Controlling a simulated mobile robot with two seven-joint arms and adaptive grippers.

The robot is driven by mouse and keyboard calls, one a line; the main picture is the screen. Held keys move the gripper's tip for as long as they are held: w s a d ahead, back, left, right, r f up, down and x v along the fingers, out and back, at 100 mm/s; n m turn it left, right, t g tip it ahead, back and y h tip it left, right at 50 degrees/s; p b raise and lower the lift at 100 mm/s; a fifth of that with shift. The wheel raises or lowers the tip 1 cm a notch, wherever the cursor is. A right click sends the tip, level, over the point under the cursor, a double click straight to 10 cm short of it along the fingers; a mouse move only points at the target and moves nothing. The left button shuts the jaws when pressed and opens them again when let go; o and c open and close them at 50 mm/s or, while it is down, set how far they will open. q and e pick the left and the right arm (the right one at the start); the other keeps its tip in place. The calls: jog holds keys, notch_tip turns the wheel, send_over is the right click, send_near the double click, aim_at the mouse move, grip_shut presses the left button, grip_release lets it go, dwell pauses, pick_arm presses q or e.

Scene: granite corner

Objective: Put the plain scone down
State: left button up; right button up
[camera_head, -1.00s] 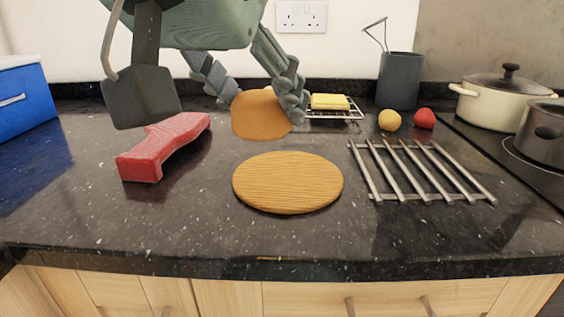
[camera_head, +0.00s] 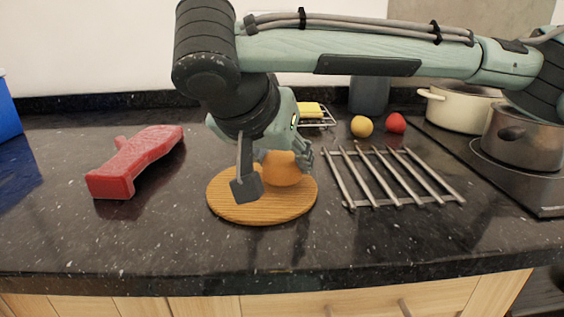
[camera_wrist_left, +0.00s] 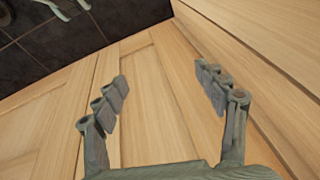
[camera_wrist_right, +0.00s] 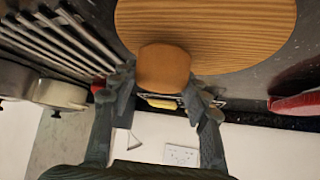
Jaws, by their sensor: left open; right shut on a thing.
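The plain scone (camera_head: 283,170) is a smooth orange-brown lump. My right gripper (camera_head: 280,168) is shut on it, low over the round wooden board (camera_head: 240,206). In the right wrist view the scone (camera_wrist_right: 164,68) sits between the fingertips (camera_wrist_right: 165,78), in front of the board (camera_wrist_right: 215,30). I cannot tell whether the scone touches the board. My left gripper (camera_wrist_left: 165,95) is open and empty in the left wrist view, in front of wooden cupboard fronts. It is not in the head view.
A red object (camera_head: 135,163) lies left of the board. A metal rack (camera_head: 395,180) lies close on the right. Behind are a yellow ball (camera_head: 362,126), a red ball (camera_head: 396,123), a sponge (camera_head: 311,109) and a dark pot (camera_head: 368,95). Cream (camera_head: 458,110) and steel pans (camera_head: 525,140) stand right.

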jog(key=shift+f, duration=0.5)
jog(key=shift+f, duration=0.1)
jog(key=o, duration=1.1)
jog(key=shift+o, duration=0.2)
jog(key=shift+r, duration=0.25)
jog(key=v, duration=1.2)
jog(key=shift+s+f, duration=0.1)
jog(key=shift+f, duration=0.05)
